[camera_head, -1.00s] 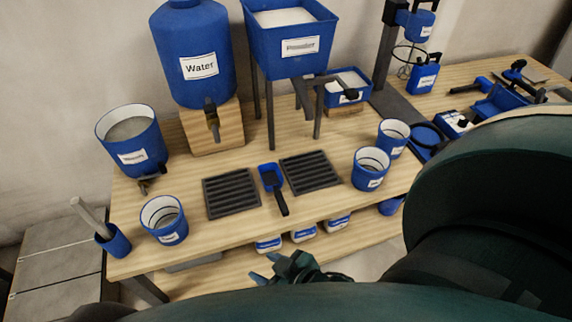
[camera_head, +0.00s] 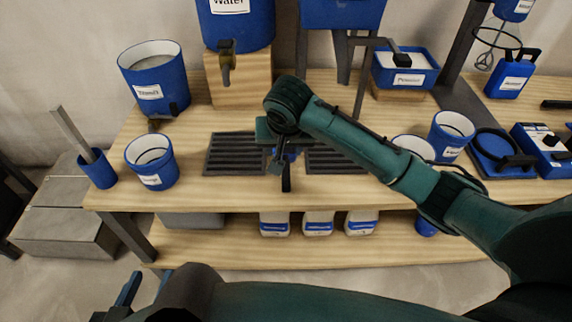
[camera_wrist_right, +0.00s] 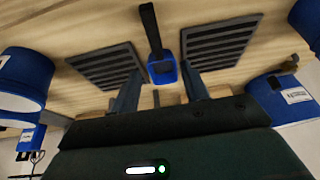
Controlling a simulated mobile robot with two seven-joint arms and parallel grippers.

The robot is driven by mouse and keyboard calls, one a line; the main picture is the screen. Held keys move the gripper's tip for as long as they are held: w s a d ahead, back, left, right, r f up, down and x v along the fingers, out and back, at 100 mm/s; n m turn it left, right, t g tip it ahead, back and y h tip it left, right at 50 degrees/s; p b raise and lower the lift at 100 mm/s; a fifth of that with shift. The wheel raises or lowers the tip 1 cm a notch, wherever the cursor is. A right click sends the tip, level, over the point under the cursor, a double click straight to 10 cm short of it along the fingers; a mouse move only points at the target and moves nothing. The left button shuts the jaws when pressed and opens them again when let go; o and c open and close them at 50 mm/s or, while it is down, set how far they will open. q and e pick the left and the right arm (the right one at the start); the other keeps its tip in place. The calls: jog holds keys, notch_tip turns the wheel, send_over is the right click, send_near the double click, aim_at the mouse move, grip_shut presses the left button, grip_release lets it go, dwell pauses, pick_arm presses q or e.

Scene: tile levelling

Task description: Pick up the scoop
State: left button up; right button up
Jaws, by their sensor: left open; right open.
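The scoop, with a blue head (camera_wrist_right: 162,72) and a black handle (camera_wrist_right: 150,30), lies on the wooden table between two slotted grates. In the head view most of it is hidden under my right gripper (camera_head: 279,160); its dark handle (camera_head: 286,183) shows below. In the right wrist view my right gripper (camera_wrist_right: 164,76) is open, with one finger on each side of the blue head. I cannot tell how far above it the fingers are. My left gripper (camera_head: 146,286) is open and empty at the lower left, in front of the table.
The left grate (camera_head: 235,154) and right grate (camera_head: 335,160) flank the scoop. A blue bucket (camera_head: 152,162) stands at the left and another (camera_head: 452,136) at the right. The water tank's tap (camera_head: 227,62) is behind. White tubs (camera_head: 318,222) sit on the lower shelf.

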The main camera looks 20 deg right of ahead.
aim_at(286, 168)
jog(key=x, duration=0.2)
jog(key=b+x, duration=0.1)
jog(key=x, duration=0.2)
jog(key=b+x, duration=0.1)
jog(key=x, duration=0.1)
jog(key=shift+w+d+f, duration=0.15)
jog(key=shift+w+d, duration=0.1)
jog(key=shift+d, duration=0.05)
jog(key=b+x, duration=0.2)
jog(key=x, duration=0.3)
jog(key=shift+d+f, duration=0.1)
jog(key=shift+f, duration=0.05)
pick_arm(q)
jog(key=shift+m+g, duration=0.3)
jog(key=shift+m, duration=0.5)
jog(key=f, duration=0.1)
jog(key=d+f, duration=0.1)
jog(key=f, duration=0.1)
jog(key=w+f, duration=0.1)
jog(key=shift+d+f, duration=0.15)
jog(key=shift+d, duration=0.1)
pick_arm(e)
jog(key=shift+s, duration=0.1)
jog(key=shift+c, duration=0.5)
pick_arm(q)
jog(key=shift+s, duration=0.1)
pick_arm(e)
grip_shut()
